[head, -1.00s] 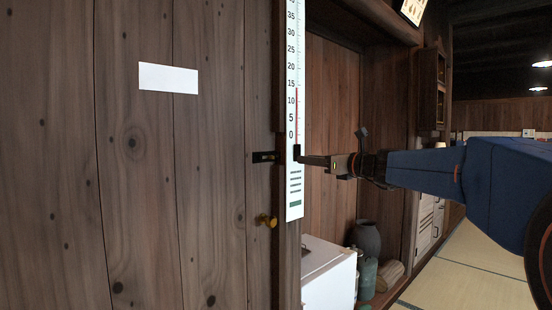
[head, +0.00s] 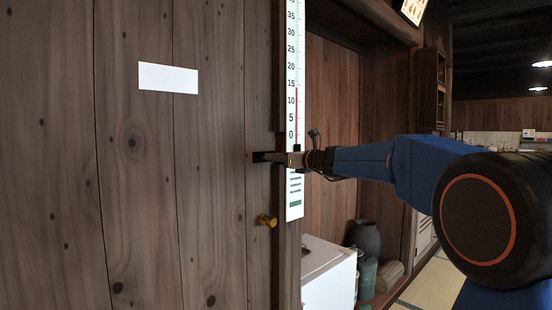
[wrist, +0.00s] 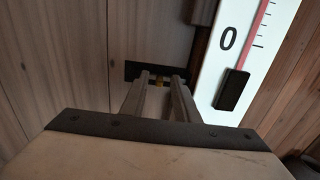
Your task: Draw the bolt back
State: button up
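The bolt's dark plate (head: 257,157) is set in the plank door at the door's right edge. In the wrist view the plate (wrist: 132,69) lies right behind my fingertips, with a small brass-coloured piece (wrist: 160,80) showing between them. My gripper (head: 270,157) reaches in from the right, its tips at the plate and hiding much of it. In the wrist view my gripper (wrist: 161,77) has its two fingers apart, one on either side of the brass piece, with gaps visible. Whether the fingertips touch the plate I cannot tell.
A brass knob (head: 267,220) sticks out below the plate. A white thermometer board (head: 294,180) hangs on the post close beside my gripper. A white label (head: 168,78) is on the door. A white box (head: 328,278) and a dark jar (head: 365,238) stand low at right.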

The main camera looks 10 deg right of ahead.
jog(key=shift+w+a, duration=0.15)
grip_shut()
jog(key=shift+s+a, duration=0.4)
jog(key=shift+a, duration=0.35)
grip_release()
jog(key=shift+a, duration=0.1)
jog(key=shift+s, duration=0.15)
